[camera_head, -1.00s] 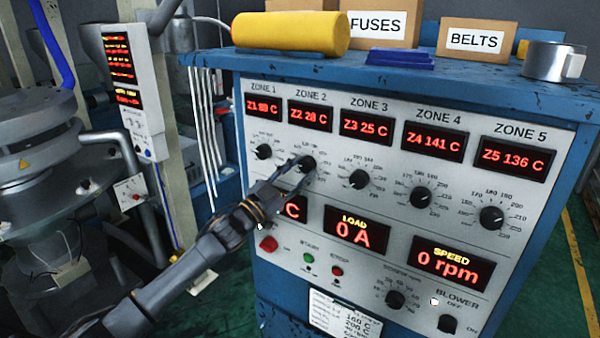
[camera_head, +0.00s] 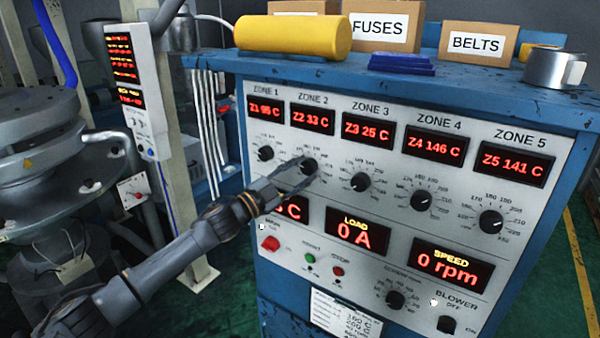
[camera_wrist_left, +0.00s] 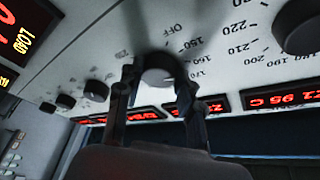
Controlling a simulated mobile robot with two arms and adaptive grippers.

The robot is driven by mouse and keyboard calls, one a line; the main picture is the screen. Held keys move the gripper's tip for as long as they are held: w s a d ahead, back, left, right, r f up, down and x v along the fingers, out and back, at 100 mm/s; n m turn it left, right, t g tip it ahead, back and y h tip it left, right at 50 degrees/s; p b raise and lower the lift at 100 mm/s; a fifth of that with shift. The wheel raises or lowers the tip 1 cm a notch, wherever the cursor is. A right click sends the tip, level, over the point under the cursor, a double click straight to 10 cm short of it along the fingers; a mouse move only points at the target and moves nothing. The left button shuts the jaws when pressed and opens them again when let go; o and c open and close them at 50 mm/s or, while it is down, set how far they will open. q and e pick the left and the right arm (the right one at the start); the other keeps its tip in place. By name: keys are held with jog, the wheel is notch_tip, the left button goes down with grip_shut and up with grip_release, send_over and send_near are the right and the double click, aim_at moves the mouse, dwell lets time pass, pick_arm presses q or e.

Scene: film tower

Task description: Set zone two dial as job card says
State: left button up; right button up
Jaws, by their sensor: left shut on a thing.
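The zone two dial (camera_head: 309,166) is a black round knob on the white panel, under the red display (camera_head: 312,119) reading Z2 33 C. My left gripper (camera_head: 298,178) reaches it from the lower left, its fingers shut on the dial. In the left wrist view the dial (camera_wrist_left: 158,70) sits between the two fingertips (camera_wrist_left: 157,92), with OFF, 150, 160 and 170 printed around it. The exact pointer setting is hard to read. The job card (camera_head: 345,314) hangs low on the panel front; its text is too small to read surely. My right gripper is not in view.
Other zone dials stand close by: zone 1 (camera_head: 265,153) on the left, zone 3 (camera_head: 360,181) on the right. A red button (camera_head: 270,243) sits below.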

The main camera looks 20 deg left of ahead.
pick_arm(q)
jog(key=o, duration=1.2)
jog(key=v, duration=1.2)
